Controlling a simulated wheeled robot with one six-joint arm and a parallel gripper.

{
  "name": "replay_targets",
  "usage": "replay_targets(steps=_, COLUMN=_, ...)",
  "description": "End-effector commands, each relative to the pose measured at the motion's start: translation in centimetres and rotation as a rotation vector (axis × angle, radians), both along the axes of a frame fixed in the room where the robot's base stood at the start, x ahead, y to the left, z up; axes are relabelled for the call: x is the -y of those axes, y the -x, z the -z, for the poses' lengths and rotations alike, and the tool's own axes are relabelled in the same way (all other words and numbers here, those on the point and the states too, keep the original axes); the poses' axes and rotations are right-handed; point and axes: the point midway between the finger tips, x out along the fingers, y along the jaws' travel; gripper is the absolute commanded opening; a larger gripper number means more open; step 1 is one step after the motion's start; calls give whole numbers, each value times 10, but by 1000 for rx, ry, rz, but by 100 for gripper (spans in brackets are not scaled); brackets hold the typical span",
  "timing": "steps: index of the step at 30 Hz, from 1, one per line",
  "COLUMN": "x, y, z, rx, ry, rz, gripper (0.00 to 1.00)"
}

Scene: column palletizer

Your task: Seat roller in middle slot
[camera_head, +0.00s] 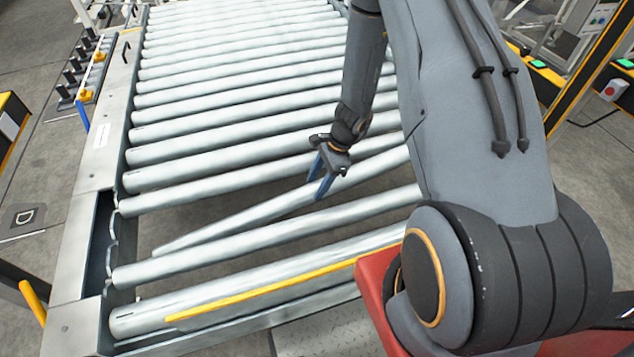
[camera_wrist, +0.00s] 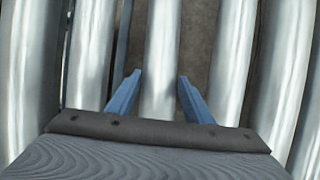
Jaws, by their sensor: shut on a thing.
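A grey metal roller (camera_head: 245,216) lies slanted across the gap in the conveyor, out of line with its neighbours. Its left end hangs inward of the left side rail, nearer the front roller than the back one. My gripper (camera_head: 320,182) has its blue fingers astride this roller, right of the conveyor's middle, and is shut on it. In the wrist view the held roller (camera_wrist: 163,45) runs between the two blue fingertips (camera_wrist: 160,77). The notched left rail (camera_head: 112,236) shows the open slot between two seated rollers. The right end and its slot are hidden by my arm.
A seated roller (camera_head: 270,235) lies in front of the gap and another (camera_head: 220,187) behind it. The front end roller has a yellow strip (camera_head: 265,288) beside it. More rollers fill the conveyor's back. Dark floor shows through the gap.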

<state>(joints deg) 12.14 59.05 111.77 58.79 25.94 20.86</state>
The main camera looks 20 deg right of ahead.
Motion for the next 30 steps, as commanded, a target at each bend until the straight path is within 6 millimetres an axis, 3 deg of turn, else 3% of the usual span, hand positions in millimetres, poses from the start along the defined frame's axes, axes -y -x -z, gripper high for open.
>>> replay_targets(steps=9, x=0, y=0, z=0, rx=0, ry=-2, rz=1, gripper=0)
replay_targets(steps=10, x=0, y=0, z=0, rx=0, ry=-2, rz=1, gripper=51)
replay_targets(steps=13, x=0, y=0, z=0, rx=0, ry=-2, rz=1, gripper=68)
replay_targets(steps=23, x=1, y=0, z=-2, rx=0, ry=0, rz=1, gripper=68)
replay_targets(steps=30, x=13, y=-1, z=-31, rx=3, ry=0, rz=1, gripper=68)
